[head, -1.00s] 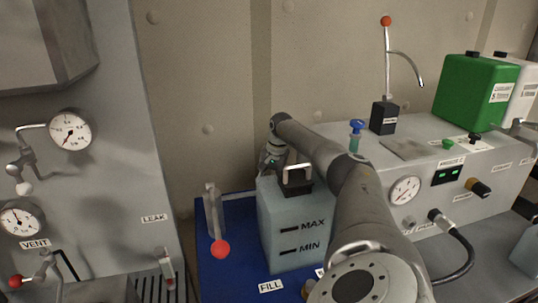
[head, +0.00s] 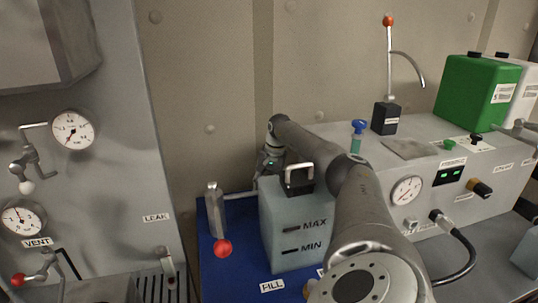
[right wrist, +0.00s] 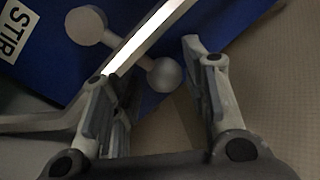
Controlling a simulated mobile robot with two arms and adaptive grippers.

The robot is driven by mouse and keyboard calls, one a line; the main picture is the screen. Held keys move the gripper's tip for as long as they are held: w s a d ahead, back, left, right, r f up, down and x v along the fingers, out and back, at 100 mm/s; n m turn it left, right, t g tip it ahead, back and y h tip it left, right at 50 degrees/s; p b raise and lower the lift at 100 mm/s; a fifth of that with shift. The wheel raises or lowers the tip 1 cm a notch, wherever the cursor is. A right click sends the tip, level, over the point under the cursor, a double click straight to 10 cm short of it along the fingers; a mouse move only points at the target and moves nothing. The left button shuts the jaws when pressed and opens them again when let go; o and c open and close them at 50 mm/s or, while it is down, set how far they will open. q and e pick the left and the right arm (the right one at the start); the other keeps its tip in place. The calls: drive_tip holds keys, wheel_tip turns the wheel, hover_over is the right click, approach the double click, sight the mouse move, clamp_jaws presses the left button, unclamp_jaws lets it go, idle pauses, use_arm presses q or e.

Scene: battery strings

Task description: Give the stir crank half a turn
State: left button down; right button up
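The stir crank shows in the right wrist view: a pale ball knob (right wrist: 165,75) on a short rod that passes under a bright metal bar to a round grey disc (right wrist: 85,25). It lies beside the STIR label (right wrist: 14,32) over a blue surface. My right gripper (right wrist: 146,62) is open, and the ball knob appears between its fingers in the picture; I cannot tell the depth or any contact. In the head view my right arm reaches over to behind the pale tank, and the crank cannot be made out there. My left gripper is not in view.
The tank (head: 292,225) with MAX and MIN marks stands on the blue base (head: 238,278). A red-knobbed lever (head: 222,247) is at its left. A grey bench unit (head: 440,220) with a gauge and hose is at the right, and a valve panel (head: 115,190) at the left.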

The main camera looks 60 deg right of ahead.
drive_tip(key=shift+o, duration=0.6)
drive_tip(key=shift+r, duration=0.15)
drive_tip(key=shift+s+d+r, duration=0.15)
drive_tip(key=shift+d, duration=0.15)
wheel_tip(320, 180, up, 12)
drive_tip(key=s, duration=0.2)
drive_tip(key=shift+f, duration=0.25)
drive_tip(key=shift+d, duration=0.1)
